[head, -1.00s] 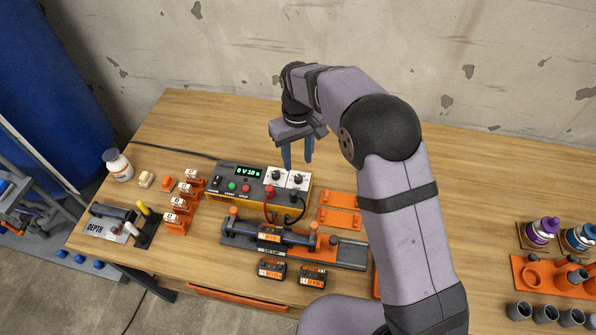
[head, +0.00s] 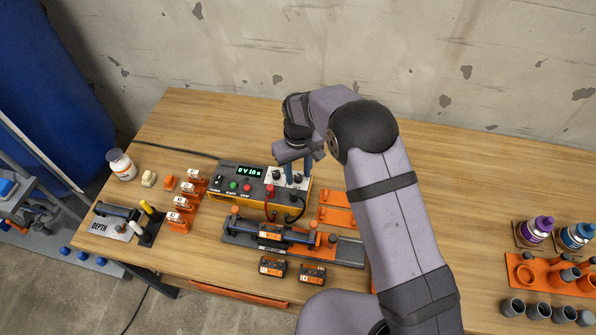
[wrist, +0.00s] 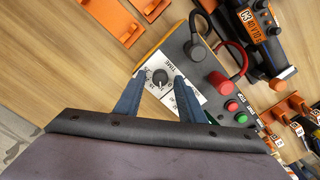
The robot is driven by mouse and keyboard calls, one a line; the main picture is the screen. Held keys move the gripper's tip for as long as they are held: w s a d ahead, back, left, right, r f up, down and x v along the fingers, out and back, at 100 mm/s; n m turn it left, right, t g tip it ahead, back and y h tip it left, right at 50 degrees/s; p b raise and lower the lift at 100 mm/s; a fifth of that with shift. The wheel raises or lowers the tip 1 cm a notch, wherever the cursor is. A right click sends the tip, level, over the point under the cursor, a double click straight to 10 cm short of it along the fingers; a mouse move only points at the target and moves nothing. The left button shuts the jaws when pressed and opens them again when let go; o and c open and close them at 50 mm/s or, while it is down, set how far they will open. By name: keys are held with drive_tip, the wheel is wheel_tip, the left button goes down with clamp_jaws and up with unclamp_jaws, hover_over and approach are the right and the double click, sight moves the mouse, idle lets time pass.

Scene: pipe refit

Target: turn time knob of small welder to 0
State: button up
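The small welder (head: 226,192) is a dark and orange box with a lit green display (head: 249,171) that seems to read 0 V and 10 s. Its time knob (wrist: 160,78) is a dark round knob on a white plate marked TIME. My gripper (head: 297,180) is low over the right part of this plate. In the wrist view, my gripper (wrist: 151,78) is open, with one blue finger on each side of the time knob. A gap shows between knob and fingers. A second knob (head: 275,175) sits to the left in the head view.
Red and black leads (head: 269,192) rise at the welder's front edge. A pipe fixture (head: 335,252) lies in front of it, and orange clips (head: 187,190) stand at its left. Orange brackets (head: 338,199) lie to the right.

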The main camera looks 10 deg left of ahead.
clamp_jaws()
drive_tip(key=shift+n, duration=0.4)
drive_tip(key=n+b, duration=0.1)
drive_tip(key=n, duration=0.2)
drive_tip(key=shift+n+b, duration=0.5)
drive_tip(key=shift+n, duration=1.6)
drive_tip(key=shift+o, duration=0.9)
unclamp_jaws()
